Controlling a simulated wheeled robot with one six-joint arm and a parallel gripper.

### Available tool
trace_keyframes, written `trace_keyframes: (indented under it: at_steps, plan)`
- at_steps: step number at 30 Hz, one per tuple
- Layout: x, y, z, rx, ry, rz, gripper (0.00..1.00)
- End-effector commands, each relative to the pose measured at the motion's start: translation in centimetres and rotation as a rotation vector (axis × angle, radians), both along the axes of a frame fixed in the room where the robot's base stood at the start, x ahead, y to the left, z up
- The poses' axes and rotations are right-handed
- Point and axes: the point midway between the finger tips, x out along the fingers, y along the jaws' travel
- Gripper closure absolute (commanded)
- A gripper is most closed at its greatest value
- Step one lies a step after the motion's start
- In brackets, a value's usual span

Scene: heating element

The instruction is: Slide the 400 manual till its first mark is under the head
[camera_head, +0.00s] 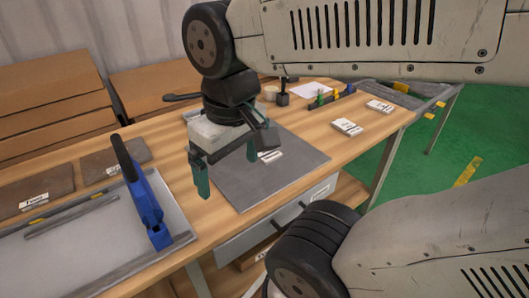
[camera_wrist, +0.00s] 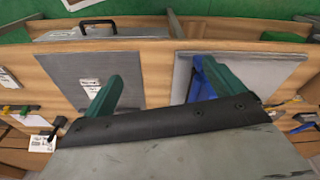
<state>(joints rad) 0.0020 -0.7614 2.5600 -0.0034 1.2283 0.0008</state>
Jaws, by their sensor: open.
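I cannot read the name 400 manual on anything, so I cannot tell which item it is. A dark grey mat (camera_head: 240,185) lies on the bench with small white labels (camera_head: 270,156) on it; it also shows in the wrist view (camera_wrist: 70,68). A blue tool (camera_head: 150,205) with a black handle stands on a pale plate (camera_head: 90,250) at the left; I cannot tell whether it is the head. No first mark can be made out. My gripper (camera_head: 226,170) is open and empty, its green fingers spread above the bench and mat; the wrist view shows them (camera_wrist: 152,92) apart.
Two brown sheets (camera_head: 35,190) with labels lie at the back left. White labelled blocks (camera_head: 347,127) lie at the right, near a dark rack (camera_head: 330,99) with coloured pieces. A drawer (camera_head: 275,228) with a black handle is under the front edge. Bare wood lies right of the mat.

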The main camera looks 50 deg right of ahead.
Motion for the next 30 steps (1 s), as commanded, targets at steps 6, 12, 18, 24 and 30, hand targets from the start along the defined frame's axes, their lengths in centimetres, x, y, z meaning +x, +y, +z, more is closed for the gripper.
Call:
trace_keyframes:
  at_steps: [6, 12, 18, 24, 30]
  plan:
    - [0.0, 0.0, 0.0, 0.000, 0.000, 0.000, 0.06]
    - [0.0, 0.0, 0.0, 0.000, 0.000, 0.000, 0.12]
    - [0.2, -1.3, -0.6, 0.002, 0.032, -0.074, 0.67]
    - [1.6, -6.1, -3.3, 0.053, 0.161, -0.356, 1.00]
    - [3.9, -12.9, -7.3, 0.159, 0.201, -0.986, 1.00]
